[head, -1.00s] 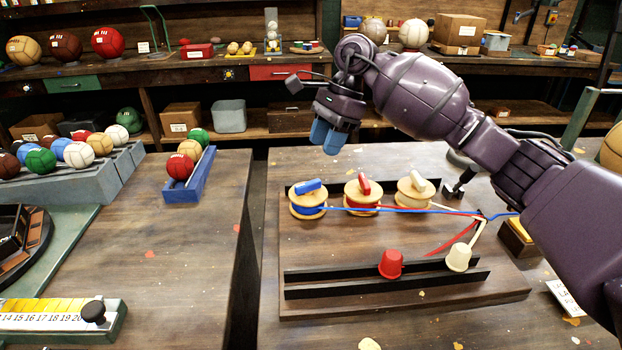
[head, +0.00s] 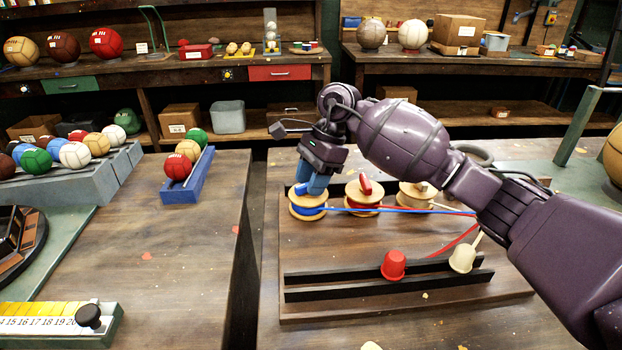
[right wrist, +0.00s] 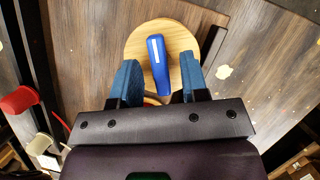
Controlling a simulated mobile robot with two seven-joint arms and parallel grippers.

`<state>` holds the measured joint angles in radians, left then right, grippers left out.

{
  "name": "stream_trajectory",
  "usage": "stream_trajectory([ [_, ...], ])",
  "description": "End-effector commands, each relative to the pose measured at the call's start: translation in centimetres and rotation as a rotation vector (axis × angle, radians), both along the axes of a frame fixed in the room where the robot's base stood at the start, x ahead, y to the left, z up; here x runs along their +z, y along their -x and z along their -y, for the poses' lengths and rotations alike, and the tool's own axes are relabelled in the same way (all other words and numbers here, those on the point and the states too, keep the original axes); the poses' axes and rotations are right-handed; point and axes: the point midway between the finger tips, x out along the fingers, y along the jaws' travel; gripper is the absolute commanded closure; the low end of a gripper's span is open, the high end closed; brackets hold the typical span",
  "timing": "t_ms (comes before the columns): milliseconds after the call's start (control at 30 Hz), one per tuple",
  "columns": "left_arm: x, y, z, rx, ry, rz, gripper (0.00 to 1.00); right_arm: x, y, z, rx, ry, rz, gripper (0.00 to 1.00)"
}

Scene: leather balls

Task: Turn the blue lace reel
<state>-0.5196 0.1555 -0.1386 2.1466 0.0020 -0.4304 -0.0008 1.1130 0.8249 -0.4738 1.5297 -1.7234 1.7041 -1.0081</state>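The blue lace reel (head: 308,208) is a wooden spool wound with blue lace, at the left end of the reel row on the board. My right gripper (head: 310,186) is directly above it, pointing down. In the right wrist view the fingers (right wrist: 156,85) are open, one on each side of the reel's blue handle (right wrist: 158,65), with gaps visible beside it. The wooden top of the reel (right wrist: 183,42) shows around the handle. Blue lace runs right from the reel in the head view. My left gripper is not in view.
The red reel (head: 363,197) and the cream reel (head: 416,194) stand to the right. A red cup (head: 393,265) and a cream cup (head: 462,258) are by the black rails (head: 385,285) in front. A gap separates this table from the left one.

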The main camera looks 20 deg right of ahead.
Motion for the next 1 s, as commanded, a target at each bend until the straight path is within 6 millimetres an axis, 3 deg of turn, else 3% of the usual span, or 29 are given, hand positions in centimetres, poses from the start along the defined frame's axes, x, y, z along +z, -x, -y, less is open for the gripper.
stream_trajectory([
  [33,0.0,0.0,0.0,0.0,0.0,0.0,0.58,0.0,0.0,0.0,0.0,0.0,0.0,0.66],
  [267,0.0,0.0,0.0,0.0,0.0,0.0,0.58,0.0,0.0,0.0,0.0,0.0,0.0,1.0],
  [667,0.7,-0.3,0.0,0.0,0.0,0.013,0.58,0.3,0.1,0.0,-0.059,0.001,0.002,1.0],
  [1000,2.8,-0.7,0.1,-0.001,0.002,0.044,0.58,0.7,0.3,0.1,-0.309,0.0,0.006,1.0],
])
